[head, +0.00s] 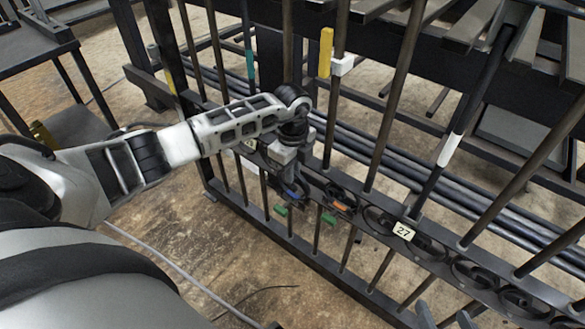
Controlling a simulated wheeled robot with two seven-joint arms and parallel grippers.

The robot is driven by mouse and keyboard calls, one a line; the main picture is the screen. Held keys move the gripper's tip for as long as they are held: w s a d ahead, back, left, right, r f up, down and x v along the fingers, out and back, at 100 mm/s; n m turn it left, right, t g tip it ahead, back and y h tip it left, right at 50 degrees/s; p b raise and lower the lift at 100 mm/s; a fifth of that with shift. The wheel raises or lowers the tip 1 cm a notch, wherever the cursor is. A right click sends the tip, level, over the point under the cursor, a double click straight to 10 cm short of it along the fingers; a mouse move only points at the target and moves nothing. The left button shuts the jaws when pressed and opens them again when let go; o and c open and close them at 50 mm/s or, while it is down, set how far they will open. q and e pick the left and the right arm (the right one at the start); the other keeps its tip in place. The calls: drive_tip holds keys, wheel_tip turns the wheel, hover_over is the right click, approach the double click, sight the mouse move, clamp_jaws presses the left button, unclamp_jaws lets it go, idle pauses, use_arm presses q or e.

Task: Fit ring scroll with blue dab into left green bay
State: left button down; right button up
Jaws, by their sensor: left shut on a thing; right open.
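My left gripper (288,184) reaches in from the left and is shut on a dark scroll at the gate's scroll band. A blue dab (290,193) shows just below its fingers; most of the scroll is hidden by the gripper. A left green tab (280,210) sits just below the gripper, marking the left bay. A second green tab (329,219) sits to its right. I cannot tell whether the held scroll is seated between the rails. My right gripper (444,318) shows only as two grey fingertips at the bottom edge, apart and empty.
A scroll with an orange dab (341,207) sits right of the held one. A "27" tag (403,231) and more scrolls follow along the dark gate (375,288). Upright bars stand close around my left gripper. A yellow block (325,52) is on a bar above. Open floor lies in front.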

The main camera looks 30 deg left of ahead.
use_arm(q)
drive_tip(key=shift+f+b, duration=0.45)
drive_tip(key=shift+f, duration=0.35)
use_arm(e)
drive_tip(key=shift+f, duration=0.45)
use_arm(q)
drive_tip(key=c, duration=1.4)
unclamp_jaws()
wheel_tip(320, 180, up, 4)
drive_tip(key=shift+f+p, duration=0.1)
drive_tip(key=shift+p, duration=0.65)
wheel_tip(320, 180, up, 12)
drive_tip(key=p, duration=0.3)
use_arm(e)
drive_tip(key=shift+s+d+f+g+h, duration=0.35)
drive_tip(key=shift+d+g+h, duration=0.2)
drive_tip(key=shift+g, duration=0.25)
